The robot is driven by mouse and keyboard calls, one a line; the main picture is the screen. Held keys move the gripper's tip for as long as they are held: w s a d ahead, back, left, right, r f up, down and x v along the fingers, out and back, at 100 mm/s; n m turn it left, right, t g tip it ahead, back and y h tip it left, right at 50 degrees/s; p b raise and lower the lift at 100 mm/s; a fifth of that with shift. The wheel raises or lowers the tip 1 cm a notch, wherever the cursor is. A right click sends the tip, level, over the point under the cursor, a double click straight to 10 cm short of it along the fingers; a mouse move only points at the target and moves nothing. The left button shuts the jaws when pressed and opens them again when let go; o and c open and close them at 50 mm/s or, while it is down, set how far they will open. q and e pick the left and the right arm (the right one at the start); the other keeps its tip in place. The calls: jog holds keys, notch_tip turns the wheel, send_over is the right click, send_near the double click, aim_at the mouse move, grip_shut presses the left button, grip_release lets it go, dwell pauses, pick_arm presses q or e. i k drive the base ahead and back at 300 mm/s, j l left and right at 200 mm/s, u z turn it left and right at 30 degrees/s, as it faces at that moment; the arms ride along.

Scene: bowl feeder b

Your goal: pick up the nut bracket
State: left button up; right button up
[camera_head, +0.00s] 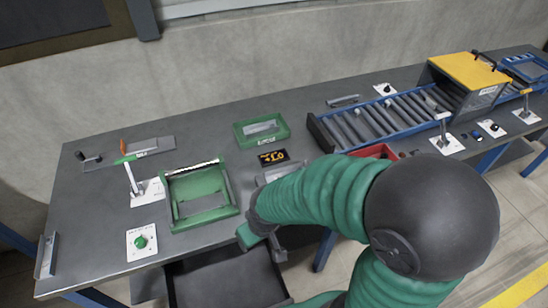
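I cannot tell for sure which part is the nut bracket. A grey metal piece (263,127) lies in a small green tray (241,141) behind the middle of the table. Another grey piece (273,174) lies in front of a dark display, partly hidden by my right arm. My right gripper (262,243) hangs at the table's front edge, left of that piece. It points down over a dark open drawer or bin, and its finger gap is unclear. I see nothing held in it. My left gripper is not in view.
A green frame fixture (200,196) stands left of my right gripper. A green button box (142,241) and a lever (133,178) are farther left. A roller conveyor (380,122) with a yellow-topped box (468,82) fills the right. A red bin (374,151) is partly behind my arm.

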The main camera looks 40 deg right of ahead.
aim_at(272, 176)
jog(key=z, duration=1.35)
